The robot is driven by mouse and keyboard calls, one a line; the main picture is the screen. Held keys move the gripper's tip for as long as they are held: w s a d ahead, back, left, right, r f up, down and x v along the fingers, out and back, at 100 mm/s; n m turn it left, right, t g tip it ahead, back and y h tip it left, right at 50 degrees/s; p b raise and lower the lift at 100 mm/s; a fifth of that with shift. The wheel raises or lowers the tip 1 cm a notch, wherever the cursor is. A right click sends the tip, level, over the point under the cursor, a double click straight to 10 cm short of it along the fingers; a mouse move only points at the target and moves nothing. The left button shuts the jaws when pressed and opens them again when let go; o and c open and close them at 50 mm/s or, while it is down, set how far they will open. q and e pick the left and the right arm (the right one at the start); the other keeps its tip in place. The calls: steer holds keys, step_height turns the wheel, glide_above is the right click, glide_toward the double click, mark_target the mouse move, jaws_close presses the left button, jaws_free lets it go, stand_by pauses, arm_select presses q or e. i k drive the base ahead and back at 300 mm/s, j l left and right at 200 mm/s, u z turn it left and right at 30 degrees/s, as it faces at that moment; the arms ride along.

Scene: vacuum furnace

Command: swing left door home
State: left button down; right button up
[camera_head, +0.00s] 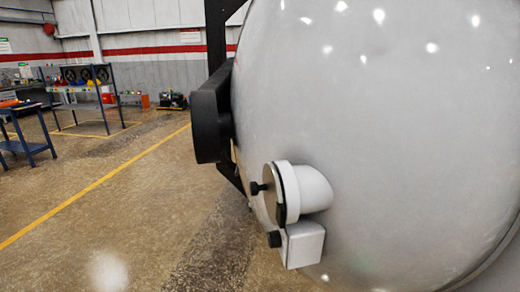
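A large, pale grey, domed door (385,130) fills the right half of the head view, very close to me. I take it to be the left door of the furnace. A black bracket or hinge block (210,115) sits at its left edge, by a dark upright frame. A white round port with black knobs (300,190) and a white box (303,245) stick out low on the dome. The furnace opening is not visible, so I cannot tell how far the door is swung. Neither of my grippers is in view.
Open concrete floor (100,225) with a yellow line lies to the left. A blue workbench (25,135) stands at the far left, with a blue rack (85,95) behind it. Orange and dark items lie by the back wall.

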mark_target(389, 130)
steer(key=i+j, duration=0.1)
steer(key=j, duration=0.5)
steer(key=i+j+z, duration=0.1)
steer(key=j, duration=0.5)
steer(key=i+j+z, duration=0.1)
steer(key=j, duration=0.5)
steer(key=i+j, duration=0.15)
steer(key=j, duration=0.5)
steer(key=i, duration=0.85)
